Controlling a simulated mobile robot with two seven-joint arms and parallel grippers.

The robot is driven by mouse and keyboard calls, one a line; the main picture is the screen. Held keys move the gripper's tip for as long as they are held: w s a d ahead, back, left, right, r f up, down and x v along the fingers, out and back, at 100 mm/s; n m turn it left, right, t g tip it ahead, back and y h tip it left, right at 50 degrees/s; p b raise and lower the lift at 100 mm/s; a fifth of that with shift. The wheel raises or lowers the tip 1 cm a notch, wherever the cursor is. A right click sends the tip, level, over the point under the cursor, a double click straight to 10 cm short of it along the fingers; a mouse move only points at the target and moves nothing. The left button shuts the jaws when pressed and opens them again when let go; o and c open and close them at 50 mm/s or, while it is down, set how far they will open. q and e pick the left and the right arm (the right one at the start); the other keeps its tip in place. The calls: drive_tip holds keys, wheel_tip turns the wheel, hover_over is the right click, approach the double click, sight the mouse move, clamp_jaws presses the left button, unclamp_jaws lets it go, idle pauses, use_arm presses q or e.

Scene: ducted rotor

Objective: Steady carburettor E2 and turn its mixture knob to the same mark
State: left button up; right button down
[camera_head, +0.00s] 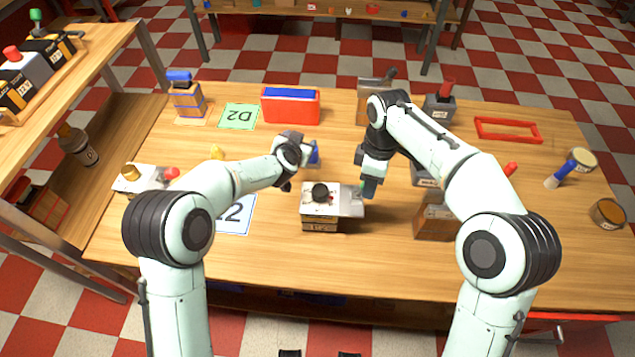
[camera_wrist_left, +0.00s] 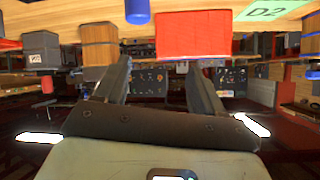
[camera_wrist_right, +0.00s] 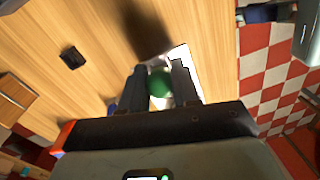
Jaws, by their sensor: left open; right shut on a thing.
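A carburettor (camera_head: 318,224) stands upright near the front middle of the table, with a pale top plate and a black round knob (camera_head: 320,192) on top. The label on its front is too small to read surely. A green knob (camera_wrist_right: 158,83) is at its right end. My right gripper (camera_head: 368,190) is at that end, and in the right wrist view its fingers are shut on the green knob. My left gripper (camera_head: 287,186) is open and empty, to the left of the carburettor and apart from it. The left wrist view shows nothing between its fingers (camera_wrist_left: 158,82).
Another carburettor (camera_head: 143,180) with yellow and red knobs stands at the left. A red bin (camera_head: 290,107) and a green D2 mat (camera_head: 238,116) lie behind. A wooden block (camera_head: 434,222) stands right of the carburettor.

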sight(318, 184)
use_arm(q)
drive_tip(key=s+a+r+n+t+y, duration=0.45)
drive_tip(key=s+a+r+y, duration=0.2)
drive_tip(key=a+y, duration=0.25)
drive_tip(key=s+d+n, duration=0.1)
drive_tip(key=s+d, duration=0.2)
drive_tip(key=s, duration=0.1)
drive_tip(key=s+d+f+n+y, duration=0.1)
drive_tip(key=s+d+n, duration=0.1)
drive_tip(key=s+d, duration=0.2)
drive_tip(key=s+d+n, duration=0.2)
drive_tip(key=s+d, duration=0.2)
drive_tip(key=s, duration=0.2)
drive_tip(key=shift+d+f+t+y, duration=0.1)
drive_tip(key=shift+f+t+y, duration=0.2)
drive_tip(key=shift+y, duration=0.1)
drive_tip(key=s+d+f+h, duration=0.2)
drive_tip(key=s+d+f, duration=0.25)
drive_tip(key=d, duration=0.35)
drive_tip(key=shift+m, duration=0.25)
drive_tip(key=x, duration=1.1)
drive_tip(key=shift+w+r, duration=0.2)
drive_tip(key=shift+r, duration=0.05)
